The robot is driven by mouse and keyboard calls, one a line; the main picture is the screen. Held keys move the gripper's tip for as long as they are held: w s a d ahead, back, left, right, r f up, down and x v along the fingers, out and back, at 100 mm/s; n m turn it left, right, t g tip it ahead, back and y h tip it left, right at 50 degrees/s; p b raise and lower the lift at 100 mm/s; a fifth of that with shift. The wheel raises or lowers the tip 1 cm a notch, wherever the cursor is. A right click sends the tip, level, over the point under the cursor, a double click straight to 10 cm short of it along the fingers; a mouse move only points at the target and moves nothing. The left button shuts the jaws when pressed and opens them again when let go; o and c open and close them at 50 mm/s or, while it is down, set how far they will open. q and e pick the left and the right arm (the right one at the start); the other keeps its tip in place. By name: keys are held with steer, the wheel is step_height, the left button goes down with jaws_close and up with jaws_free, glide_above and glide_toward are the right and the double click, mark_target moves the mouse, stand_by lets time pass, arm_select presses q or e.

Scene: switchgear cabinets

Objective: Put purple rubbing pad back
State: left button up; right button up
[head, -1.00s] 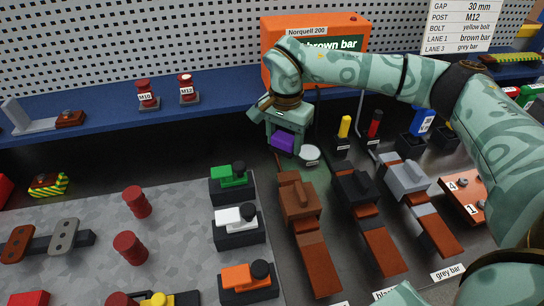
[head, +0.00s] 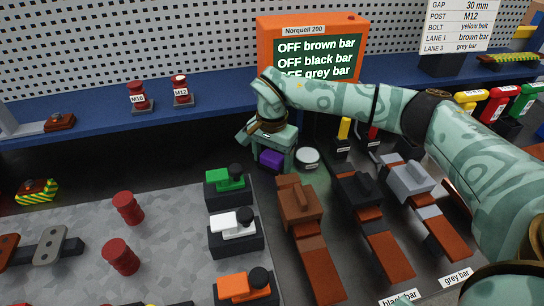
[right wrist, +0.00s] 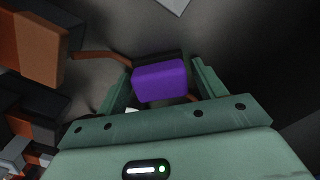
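The purple rubbing pad (head: 270,161) sits between the fingers of my right gripper (head: 272,152), low at the back of the dark work surface, left of a small white round dish (head: 307,156). In the right wrist view the purple pad (right wrist: 160,80) lies between the two green fingers (right wrist: 163,84), with a dark part at its far side. Whether the pad touches the surface below is hard to tell. My left gripper is not in view.
Brown, black and grey bar blocks (head: 298,200) stand just right and in front. Green, white and orange blocks (head: 234,229) line the grey mat's edge. The blue shelf (head: 100,125) with an orange screen box (head: 305,25) runs behind.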

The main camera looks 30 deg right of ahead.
mark_target(272, 155)
step_height(272, 155, up, 12)
steer(key=p, duration=0.3)
steer(key=shift+r, duration=0.2)
